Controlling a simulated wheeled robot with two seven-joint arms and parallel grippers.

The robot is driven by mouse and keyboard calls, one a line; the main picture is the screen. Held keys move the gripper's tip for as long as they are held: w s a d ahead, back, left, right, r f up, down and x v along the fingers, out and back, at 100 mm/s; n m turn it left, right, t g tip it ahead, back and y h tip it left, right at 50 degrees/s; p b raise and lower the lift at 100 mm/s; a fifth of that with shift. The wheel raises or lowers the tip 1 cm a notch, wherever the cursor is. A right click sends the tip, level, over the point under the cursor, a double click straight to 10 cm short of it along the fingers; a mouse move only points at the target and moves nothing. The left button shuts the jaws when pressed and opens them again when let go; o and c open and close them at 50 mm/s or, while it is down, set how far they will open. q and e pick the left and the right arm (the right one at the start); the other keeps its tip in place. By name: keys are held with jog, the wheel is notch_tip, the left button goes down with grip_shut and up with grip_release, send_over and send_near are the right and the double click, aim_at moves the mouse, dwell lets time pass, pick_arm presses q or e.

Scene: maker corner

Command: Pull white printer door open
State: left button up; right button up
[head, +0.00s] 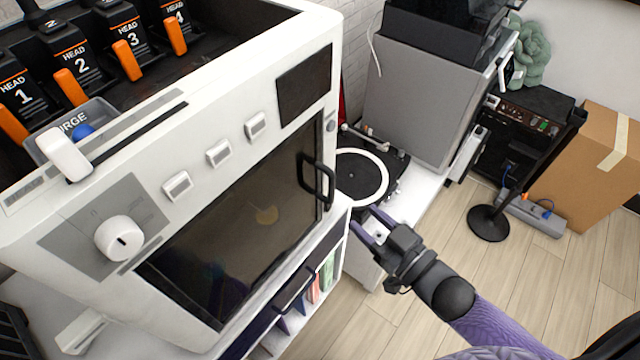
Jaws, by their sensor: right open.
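The white printer (235,88) fills the left half of the head view. Its dark glass door (240,225) is on the front and looks closed against the body. A black door handle (319,182) stands out at the door's right edge. My right gripper (366,220) is open and empty, below and to the right of the handle, apart from it in the picture. Its fingers point up and left. My left gripper is not in view.
A turntable (362,177) lies on the white bench behind the handle. A grey machine (415,100) stands farther back. A black round-based stand (488,223) and a cardboard box (590,165) are on the right. The wooden floor (520,290) is clear at lower right.

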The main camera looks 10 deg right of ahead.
aim_at(333, 190)
jog(key=b+x, duration=0.1)
jog(key=x, duration=0.8)
jog(key=shift+w+a, duration=0.1)
jog(key=shift+w, duration=0.2)
grip_shut()
dwell(0.9)
